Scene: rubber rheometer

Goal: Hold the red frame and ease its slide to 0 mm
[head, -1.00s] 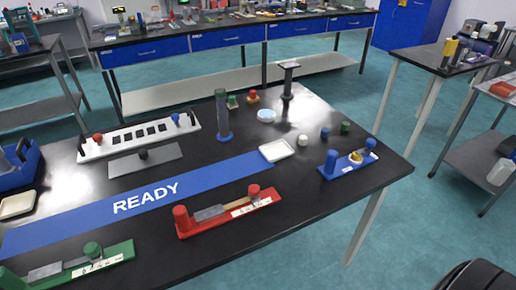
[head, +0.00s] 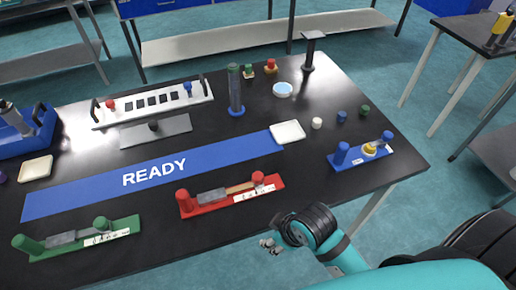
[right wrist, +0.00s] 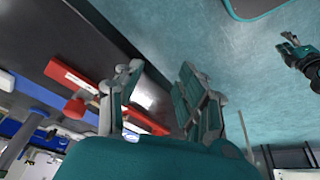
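The red frame (head: 215,206) lies near the front edge of the black table in the head view. It has a red post (head: 183,200) at its left end, a red knob (head: 258,179) toward its right, a grey block and a tan strip between them, and a white label whose marks are too small to read. My right gripper (head: 268,244) is in front of the frame near the table edge, apart from it. In the right wrist view the gripper (right wrist: 160,100) is open and empty, with the red frame (right wrist: 65,74) partly hidden behind it. Another gripper (right wrist: 297,46), probably my left, shows small there.
A green frame (head: 75,243) lies at the left and a blue frame (head: 350,162) at the right. A blue READY strip (head: 90,187) runs behind the red frame.

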